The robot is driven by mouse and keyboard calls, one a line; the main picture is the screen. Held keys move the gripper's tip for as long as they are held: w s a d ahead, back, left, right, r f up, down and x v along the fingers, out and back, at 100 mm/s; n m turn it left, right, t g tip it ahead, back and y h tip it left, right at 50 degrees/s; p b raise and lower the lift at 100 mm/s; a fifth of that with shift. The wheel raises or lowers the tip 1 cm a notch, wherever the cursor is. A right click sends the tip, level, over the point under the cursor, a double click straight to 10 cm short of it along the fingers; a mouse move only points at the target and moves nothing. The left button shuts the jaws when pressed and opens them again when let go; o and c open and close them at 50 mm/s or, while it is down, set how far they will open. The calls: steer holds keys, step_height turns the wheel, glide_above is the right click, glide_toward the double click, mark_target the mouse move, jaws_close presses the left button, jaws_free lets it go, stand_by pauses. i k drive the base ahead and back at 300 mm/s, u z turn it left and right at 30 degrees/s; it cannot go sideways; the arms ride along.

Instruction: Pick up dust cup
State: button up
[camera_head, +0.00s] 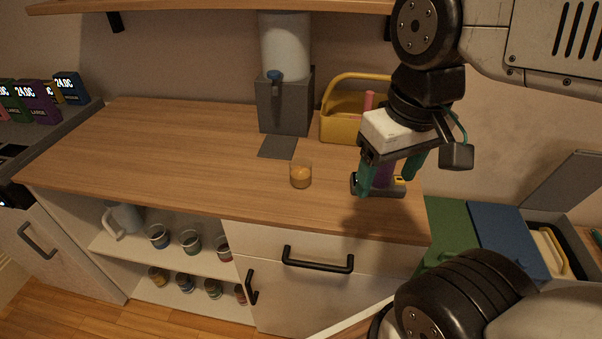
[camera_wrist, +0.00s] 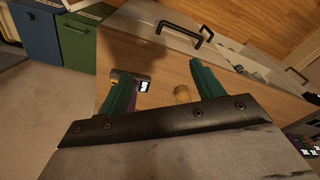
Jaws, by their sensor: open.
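A small clear cup with orange-brown dust (camera_head: 300,177) stands upright on the wooden counter, left of my gripper. It also shows in the wrist view, as a tan cup (camera_wrist: 182,94) between the fingers in the picture, nearer the right finger. My gripper (camera_head: 390,176) hangs over the right end of the counter with its teal fingers apart and pointing down. In the wrist view my gripper (camera_wrist: 160,70) has nothing held between its fingers. The cup is apart from both fingers.
A dark device with yellow and purple parts (camera_head: 398,188) lies below my gripper, partly hidden by the fingers. A yellow caddy (camera_head: 336,128) and a grey dispenser (camera_head: 285,104) stand at the back. Blue and green bins (camera_head: 509,236) are right of the counter. The counter's left side is clear.

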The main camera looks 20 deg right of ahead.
mark_target(300, 168)
steer(key=k, duration=0.5)
steer(key=u, duration=1.95)
steer(key=k, duration=1.05)
steer(key=z, duration=1.8)
steer(key=i, duration=1)
